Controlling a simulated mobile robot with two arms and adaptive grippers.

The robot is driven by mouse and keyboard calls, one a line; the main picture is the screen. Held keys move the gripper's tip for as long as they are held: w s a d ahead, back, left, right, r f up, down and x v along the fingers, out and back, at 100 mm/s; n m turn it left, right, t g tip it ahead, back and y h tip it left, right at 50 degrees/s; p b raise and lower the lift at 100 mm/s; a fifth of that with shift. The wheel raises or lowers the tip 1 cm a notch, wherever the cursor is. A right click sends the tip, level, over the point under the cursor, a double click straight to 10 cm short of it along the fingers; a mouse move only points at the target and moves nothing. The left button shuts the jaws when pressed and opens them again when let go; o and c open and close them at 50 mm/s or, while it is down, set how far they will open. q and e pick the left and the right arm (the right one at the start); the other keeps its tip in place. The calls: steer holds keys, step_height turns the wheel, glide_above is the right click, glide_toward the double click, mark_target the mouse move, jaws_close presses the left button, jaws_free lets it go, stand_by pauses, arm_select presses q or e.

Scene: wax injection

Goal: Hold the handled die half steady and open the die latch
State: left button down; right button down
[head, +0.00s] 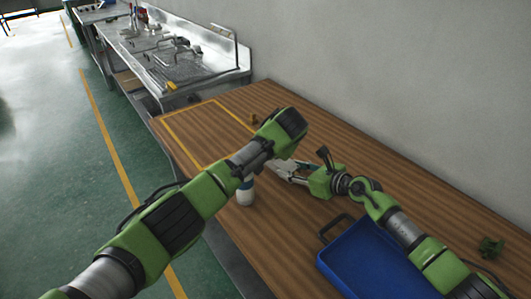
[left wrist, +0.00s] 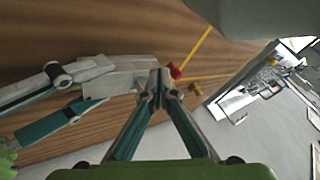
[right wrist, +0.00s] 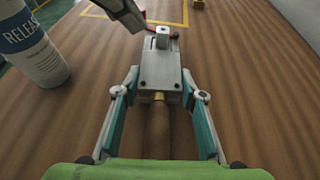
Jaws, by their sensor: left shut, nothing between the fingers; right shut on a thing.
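The grey metal die (right wrist: 160,68) lies on the wooden table in front of my right gripper (right wrist: 160,97). Its brown handle (right wrist: 158,130) with a brass collar runs back between the right fingers, which are shut on it. A red latch (right wrist: 158,31) with a dark knob is at the die's far end; it also shows in the left wrist view (left wrist: 175,71). My left gripper (left wrist: 158,72) is shut and empty, its tips beside the latch end of the die (left wrist: 118,78). I cannot tell whether they touch. In the head view my left arm hides its fingers; the right gripper (head: 290,170) shows.
A white release bottle (right wrist: 30,42) stands left of the right gripper, close to my left arm. A blue tray (head: 365,262) lies nearer on the table. Yellow tape (head: 180,115) marks a rectangle beyond the die. A small brass-coloured object (head: 253,118) stands near it. A metal sink bench (head: 180,60) stands behind.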

arm_select(q)
steer(key=shift+s+d, duration=0.1)
steer(key=shift+s+d, duration=0.2)
steer(key=shift+s, duration=0.1)
steer(key=shift+s+d+f, duration=0.1)
steer(key=shift+s+d, duration=0.35)
steer(key=shift+s, duration=0.15)
steer(key=shift+s+d, duration=0.4)
steer(key=shift+s, duration=0.2)
steer(key=a+v, duration=0.2)
steer(key=v, duration=0.8)
steer(key=shift+s+a, duration=0.25)
steer(key=shift+w+a, duration=0.1)
steer(key=w+a+m+g+h, duration=0.1)
steer(key=w+a+m+h, duration=0.3)
steer(key=a+m+h, duration=0.2)
steer(key=a+m, duration=0.2)
steer(key=m, duration=0.2)
steer(key=shift+w+m+h, duration=0.3)
steer(key=shift+w+m, duration=0.05)
steer(key=shift+m, duration=0.05)
